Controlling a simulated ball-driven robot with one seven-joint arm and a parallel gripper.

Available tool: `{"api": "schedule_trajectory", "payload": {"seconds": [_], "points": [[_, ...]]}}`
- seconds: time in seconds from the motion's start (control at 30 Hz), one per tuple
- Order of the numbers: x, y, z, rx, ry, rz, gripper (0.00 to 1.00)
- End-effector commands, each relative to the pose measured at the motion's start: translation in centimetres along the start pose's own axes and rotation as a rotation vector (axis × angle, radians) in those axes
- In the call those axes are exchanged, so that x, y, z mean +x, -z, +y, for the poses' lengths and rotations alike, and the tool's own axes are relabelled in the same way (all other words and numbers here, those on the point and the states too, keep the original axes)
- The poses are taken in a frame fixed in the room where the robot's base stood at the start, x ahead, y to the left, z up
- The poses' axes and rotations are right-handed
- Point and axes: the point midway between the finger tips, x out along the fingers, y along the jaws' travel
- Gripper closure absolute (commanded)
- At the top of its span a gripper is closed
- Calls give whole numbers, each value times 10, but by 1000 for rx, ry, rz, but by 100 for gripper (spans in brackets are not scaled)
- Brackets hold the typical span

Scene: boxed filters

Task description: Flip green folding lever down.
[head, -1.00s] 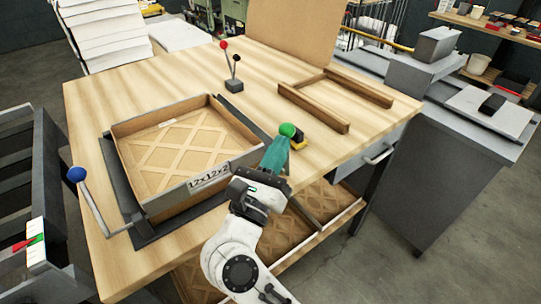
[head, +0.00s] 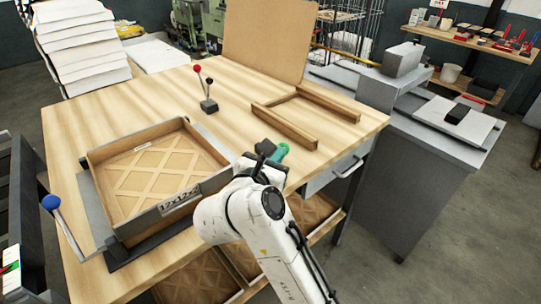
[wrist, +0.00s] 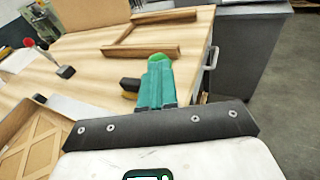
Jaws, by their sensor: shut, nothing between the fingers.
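The green lever shows as a round green knob (head: 282,149) at the table's right front edge. In the wrist view the knob (wrist: 159,58) sits just beyond my fingertips. Its rod is hidden, so I cannot tell how far it is tilted. A small yellow and black piece (wrist: 130,88) lies left of my fingers, perhaps the lever's base. My gripper (wrist: 157,72) has teal fingers, shut together and empty. Its tips are at or very near the knob; I cannot tell if they touch. In the head view my gripper (head: 276,156) is mostly hidden by my white wrist.
A cardboard box tray (head: 112,212) fills the table's left front, with a blue-knobbed lever (head: 51,203) beside it. A block with red and black knobs (head: 208,104) stands behind. A wooden frame (head: 285,126) lies at the right. The table (head: 150,105) is clear between them.

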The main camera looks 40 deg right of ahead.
Motion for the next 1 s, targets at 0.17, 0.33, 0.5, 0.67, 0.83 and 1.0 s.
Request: {"api": "schedule_trajectory", "payload": {"seconds": [0.17,0.33,0.5,0.67,0.83,1.0], "points": [[7,0,-4,2,4,-4,100],[9,1,-5,2,6,-4,100],[11,2,-6,1,9,-4,100],[12,2,-7,0,12,-4,100],[12,1,-7,0,14,-4,100],[9,-5,0,0,12,-4,100]]}}
